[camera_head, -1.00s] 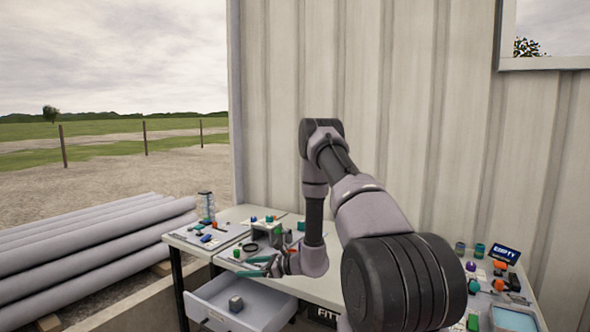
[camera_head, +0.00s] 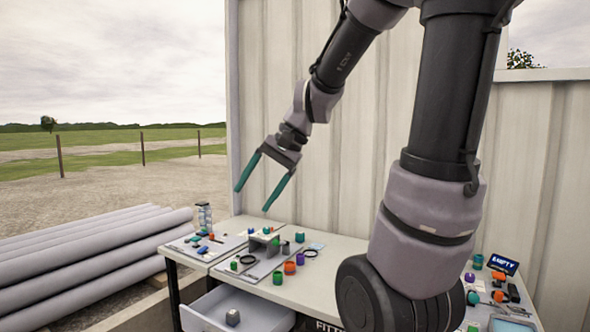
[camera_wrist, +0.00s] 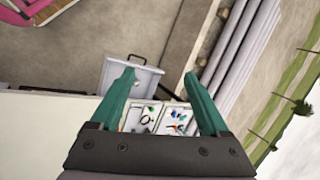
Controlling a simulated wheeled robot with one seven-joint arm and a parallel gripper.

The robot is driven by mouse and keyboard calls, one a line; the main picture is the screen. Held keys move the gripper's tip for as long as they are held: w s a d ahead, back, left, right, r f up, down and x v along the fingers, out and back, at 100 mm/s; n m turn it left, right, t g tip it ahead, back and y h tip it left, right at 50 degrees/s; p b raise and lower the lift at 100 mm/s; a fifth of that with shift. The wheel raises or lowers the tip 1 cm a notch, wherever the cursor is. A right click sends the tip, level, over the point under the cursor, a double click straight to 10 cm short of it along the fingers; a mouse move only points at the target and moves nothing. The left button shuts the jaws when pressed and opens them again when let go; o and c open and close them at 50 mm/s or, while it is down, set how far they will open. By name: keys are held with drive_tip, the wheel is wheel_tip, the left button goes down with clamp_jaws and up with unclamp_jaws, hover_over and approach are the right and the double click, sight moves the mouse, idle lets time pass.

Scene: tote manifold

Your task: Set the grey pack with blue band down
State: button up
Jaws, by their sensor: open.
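A small grey block (camera_head: 233,317) sits in the open drawer (camera_head: 205,322) under the table; it looks like the grey pack, but I cannot make out a blue band on it. My gripper (camera_head: 252,200) is open and empty, with its two teal fingers apart, high above the left part of the table. In the wrist view my open gripper (camera_wrist: 157,76) has nothing between its fingers, and the drawer (camera_wrist: 112,78) shows beyond the left finger.
The table carries boards with several small coloured parts and a grey bracket (camera_head: 262,243). The corrugated wall (camera_head: 285,60) rises behind the table. Long grey pipes (camera_head: 90,250) lie at left.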

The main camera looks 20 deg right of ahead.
drive_tip(key=s+d+r+n+t+h, duration=0.2)
drive_tip(key=s+d+r+t+h, duration=0.2)
drive_tip(key=s, duration=0.3)
drive_tip(key=shift+s+d+r+n, duration=0.3)
drive_tip(key=shift+d+r, duration=0.45)
drive_tip(key=shift+d, duration=0.15)
idle(0.3)
